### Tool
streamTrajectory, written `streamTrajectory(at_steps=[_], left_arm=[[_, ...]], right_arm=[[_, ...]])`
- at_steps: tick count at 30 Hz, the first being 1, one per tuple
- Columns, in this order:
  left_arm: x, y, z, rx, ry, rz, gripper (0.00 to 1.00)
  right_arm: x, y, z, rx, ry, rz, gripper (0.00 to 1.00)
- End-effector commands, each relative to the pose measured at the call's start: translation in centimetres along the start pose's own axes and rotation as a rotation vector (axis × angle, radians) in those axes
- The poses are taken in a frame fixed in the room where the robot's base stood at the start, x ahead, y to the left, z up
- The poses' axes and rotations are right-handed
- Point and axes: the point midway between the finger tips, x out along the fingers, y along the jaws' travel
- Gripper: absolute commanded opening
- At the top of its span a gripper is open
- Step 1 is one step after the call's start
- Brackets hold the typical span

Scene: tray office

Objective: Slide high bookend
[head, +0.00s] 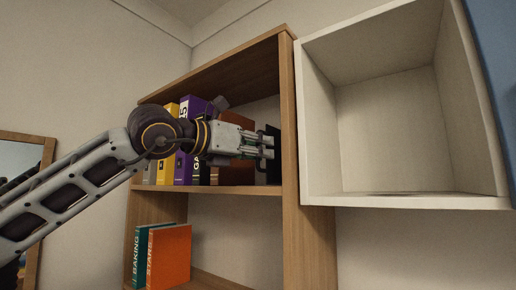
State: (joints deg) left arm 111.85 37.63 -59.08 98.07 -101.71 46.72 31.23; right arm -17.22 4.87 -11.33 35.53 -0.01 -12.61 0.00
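A dark, upright, flat piece (274,172), which looks like the high bookend, stands at the right end of the upper shelf, close to the wooden side panel. My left gripper (268,147) reaches in from the left. Its fingers point right and overlap the dark piece in the picture. I cannot tell whether they touch it. The fingertips are small and dark, so I cannot tell how far apart they are. My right gripper is not in view.
A red-brown book (237,174), a purple binder (184,170) and a yellow one (164,172) stand on the upper shelf (240,190), partly behind my arm. Orange (170,255) and teal (140,258) books stand below. An open white cabinet (390,130) hangs at the right.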

Motion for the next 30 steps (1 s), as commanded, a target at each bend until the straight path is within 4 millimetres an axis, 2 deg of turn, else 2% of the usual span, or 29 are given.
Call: streamTrajectory(at_steps=[1,4,5,17,23,30], left_arm=[[0.0,0.0,0.0,0.0,0.0,0.0,0.14],[0.0,0.0,0.0,0.0,0.0,0.0,0.01],[0.0,0.0,0.0,0.0,0.0,0.0,0.0],[-0.1,0.3,0.0,-0.001,0.001,0.001,0.0],[-0.4,2.3,0.0,-0.004,0.001,0.003,0.0],[-1.2,6.2,0.1,-0.005,0.001,0.004,0.0]], right_arm=[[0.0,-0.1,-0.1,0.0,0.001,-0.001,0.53],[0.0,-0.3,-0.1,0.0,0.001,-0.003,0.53],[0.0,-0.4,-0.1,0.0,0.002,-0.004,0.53],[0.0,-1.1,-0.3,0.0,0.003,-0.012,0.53],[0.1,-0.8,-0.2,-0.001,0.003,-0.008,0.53],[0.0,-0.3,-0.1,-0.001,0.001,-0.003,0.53]])
